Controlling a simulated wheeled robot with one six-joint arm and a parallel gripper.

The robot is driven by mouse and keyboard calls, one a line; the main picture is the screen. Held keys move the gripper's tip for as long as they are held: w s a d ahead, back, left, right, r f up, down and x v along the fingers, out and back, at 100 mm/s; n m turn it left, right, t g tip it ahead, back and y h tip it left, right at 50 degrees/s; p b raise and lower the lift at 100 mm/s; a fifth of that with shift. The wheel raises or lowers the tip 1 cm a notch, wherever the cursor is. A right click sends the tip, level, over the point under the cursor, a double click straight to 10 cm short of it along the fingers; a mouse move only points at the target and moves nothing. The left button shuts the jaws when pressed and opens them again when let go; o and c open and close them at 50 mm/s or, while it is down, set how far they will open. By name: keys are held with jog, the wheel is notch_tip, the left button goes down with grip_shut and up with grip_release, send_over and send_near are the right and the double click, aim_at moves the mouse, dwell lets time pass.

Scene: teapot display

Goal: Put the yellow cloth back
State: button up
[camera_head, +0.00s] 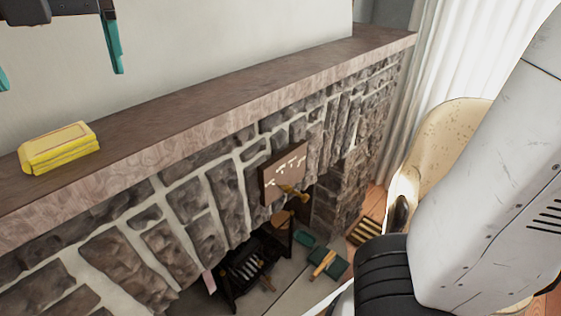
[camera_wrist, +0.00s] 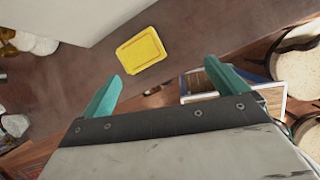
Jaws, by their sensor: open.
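The yellow cloth (camera_head: 60,147) is a folded, block-like stack lying on the stone mantel shelf (camera_head: 200,100) at the left of the head view. In the wrist view the yellow cloth (camera_wrist: 141,51) lies flat on the brown shelf, beyond my fingertips and between their lines. My gripper (camera_wrist: 162,78) is open with teal fingers spread wide and nothing between them. In the head view one teal finger (camera_head: 115,45) hangs above the mantel at the upper left, apart from the cloth, and only the edge of the other shows.
A stone fireplace front (camera_head: 215,200) drops below the mantel. A small sign (camera_head: 284,172) hangs on it, with a dark grate (camera_head: 245,268) below. A cream chair (camera_head: 450,135) and white curtain (camera_head: 460,60) stand at right. The mantel right of the cloth is clear.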

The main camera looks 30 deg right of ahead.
jog(key=s+d+f+m, duration=0.1)
jog(key=d+f+m, duration=0.2)
jog(key=d+m, duration=0.3)
jog(key=s+d+f+m+g+h, duration=0.1)
jog(key=d+f+m, duration=0.2)
jog(key=d+m, duration=0.25)
jog(key=s+d+f+m, duration=0.2)
jog(key=d+f+m, duration=0.1)
jog(key=d+m, duration=0.25)
jog(key=s+d+f+m+g, duration=0.2)
jog(key=s+d+f+m, duration=0.8)
jog(key=m, duration=0.8)
jog(key=shift+d+f+m, duration=0.3)
jog(key=shift+f+m, duration=0.1)
jog(key=shift+f, duration=0.1)
